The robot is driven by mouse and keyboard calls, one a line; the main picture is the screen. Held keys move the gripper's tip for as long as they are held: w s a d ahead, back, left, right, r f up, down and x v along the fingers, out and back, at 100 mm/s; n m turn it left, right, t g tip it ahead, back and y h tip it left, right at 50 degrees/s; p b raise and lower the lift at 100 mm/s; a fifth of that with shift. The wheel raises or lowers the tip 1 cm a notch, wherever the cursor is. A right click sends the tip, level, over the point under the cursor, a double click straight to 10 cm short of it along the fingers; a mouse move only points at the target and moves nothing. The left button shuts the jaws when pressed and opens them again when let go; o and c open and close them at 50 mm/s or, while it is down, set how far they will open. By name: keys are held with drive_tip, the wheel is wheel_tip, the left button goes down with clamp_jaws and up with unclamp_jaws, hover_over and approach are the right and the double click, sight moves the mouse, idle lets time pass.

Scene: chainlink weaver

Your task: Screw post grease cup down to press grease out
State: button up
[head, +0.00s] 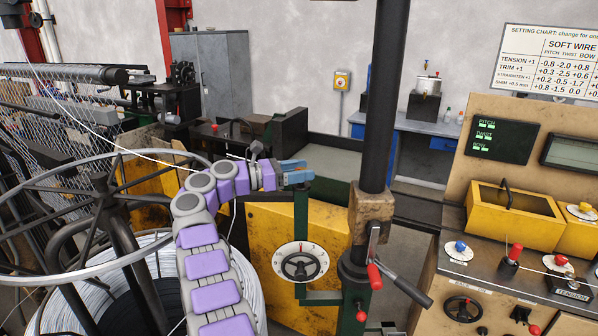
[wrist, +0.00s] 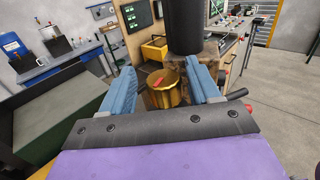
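A brass-coloured cylinder (wrist: 165,97), which looks like the grease cup, shows in the wrist view beside the dark post (wrist: 184,30). A small red part shows at its upper face. I cannot make out the cup in the head view, where the post (head: 385,100) stands upright with a worn block (head: 371,206) around it. My gripper (wrist: 160,66) is open and empty, its two blue fingers apart with the cup framed between them. In the head view my gripper (head: 297,172) is left of the post, clearly apart from it. The gap to the cup is hard to judge.
Red-tipped levers (head: 375,276) stick out below the block. A dial with a handwheel (head: 300,264) sits left of the post. A control console (head: 505,225) stands right, a large wire reel (head: 150,285) left. Open floor (head: 400,230) shows behind the post.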

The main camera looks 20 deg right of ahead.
sight(299, 169)
drive_tip(key=shift+r+p, duration=0.5)
drive_tip(key=shift+r, duration=0.85)
drive_tip(key=shift+a+r, duration=0.15)
drive_tip(key=shift+r, duration=0.3)
drive_tip(key=shift+s+a+f+b, duration=0.1)
drive_tip(key=shift+s+a+b, duration=0.1)
drive_tip(key=shift+s+b, duration=0.3)
drive_tip(key=shift+s+a+b, duration=0.2)
drive_tip(key=shift+s+b, duration=0.1)
drive_tip(key=shift+s, duration=0.35)
drive_tip(key=s+a+r+b, duration=0.1)
drive_tip(key=s+a+b, duration=0.2)
drive_tip(key=s, duration=1)
drive_tip(key=shift+a+r+b, duration=0.2)
drive_tip(key=shift+r+b, duration=0.05)
drive_tip(key=shift+b, duration=0.3)
